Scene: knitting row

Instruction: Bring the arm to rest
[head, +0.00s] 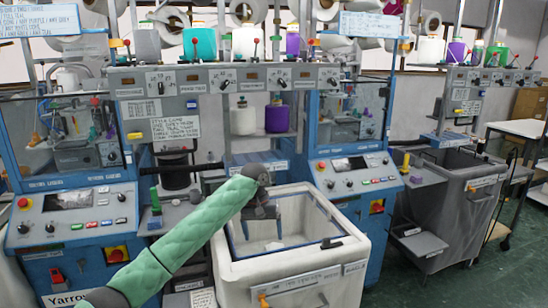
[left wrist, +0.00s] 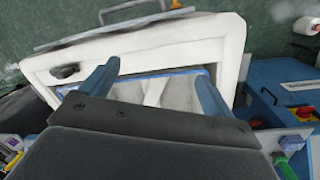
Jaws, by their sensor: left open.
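My left arm, in a green quilted sleeve (head: 190,238), reaches in from the bottom left of the head view. Its gripper (head: 262,230) hangs over the white bin, fingers pointing down. The fingers are apart with nothing between them. In the left wrist view the two blue-grey fingers (left wrist: 151,70) are spread over the bin's opening. The white bin (head: 310,275) has a blue inner edge and a pale lining; it also shows in the left wrist view (left wrist: 231,50). My right gripper is in neither view.
Blue knitting machines with control panels (head: 70,222) (head: 362,178) stand on both sides of the bin. A shelf above holds yarn cones, including a teal one (head: 199,42). A grey cart (head: 460,190) stands at right. Green floor (head: 490,280) is clear at lower right.

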